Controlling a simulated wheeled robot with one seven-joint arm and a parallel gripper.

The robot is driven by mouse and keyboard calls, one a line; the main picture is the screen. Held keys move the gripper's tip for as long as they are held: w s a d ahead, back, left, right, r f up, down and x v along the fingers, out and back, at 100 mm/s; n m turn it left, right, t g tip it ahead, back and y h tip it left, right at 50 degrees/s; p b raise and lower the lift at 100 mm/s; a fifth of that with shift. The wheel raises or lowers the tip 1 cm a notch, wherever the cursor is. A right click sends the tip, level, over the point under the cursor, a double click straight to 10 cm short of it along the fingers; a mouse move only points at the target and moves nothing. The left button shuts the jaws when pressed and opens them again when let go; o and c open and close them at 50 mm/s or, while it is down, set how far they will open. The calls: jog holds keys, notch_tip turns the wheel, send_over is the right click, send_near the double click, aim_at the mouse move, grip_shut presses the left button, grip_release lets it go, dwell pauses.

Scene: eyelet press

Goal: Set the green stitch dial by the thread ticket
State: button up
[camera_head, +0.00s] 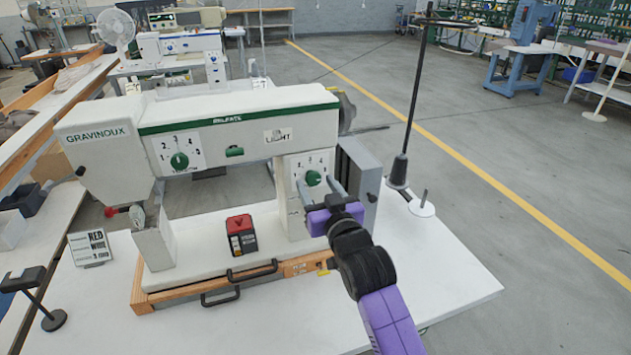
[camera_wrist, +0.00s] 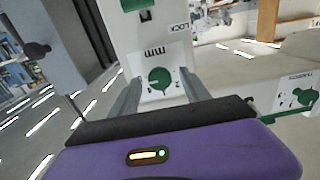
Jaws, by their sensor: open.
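The white sewing machine (camera_head: 225,112) carries two green dials on white scale plates. One dial (camera_head: 179,160) is on its upper left face. The other (camera_head: 313,178) is on the right column. Labels are too small to tell which is the stitch dial. My gripper (camera_head: 321,188) is open at the column dial. In the wrist view, this dial (camera_wrist: 159,80) shows between the fingers, and contact cannot be told; the other dial (camera_wrist: 298,97) is at right. The thread ticket (camera_head: 90,246) stands at left and reads RED, WIDE and what looks like 3 below.
A red and black box (camera_head: 241,235) sits on the machine bed. Black handles (camera_head: 252,273) line the wooden front edge. A grey box (camera_head: 357,182) is on the column's right side, and a thread stand (camera_head: 398,168) stands beyond it. The white table's front right is clear.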

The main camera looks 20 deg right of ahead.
jog(key=shift+w, duration=0.7)
grip_shut()
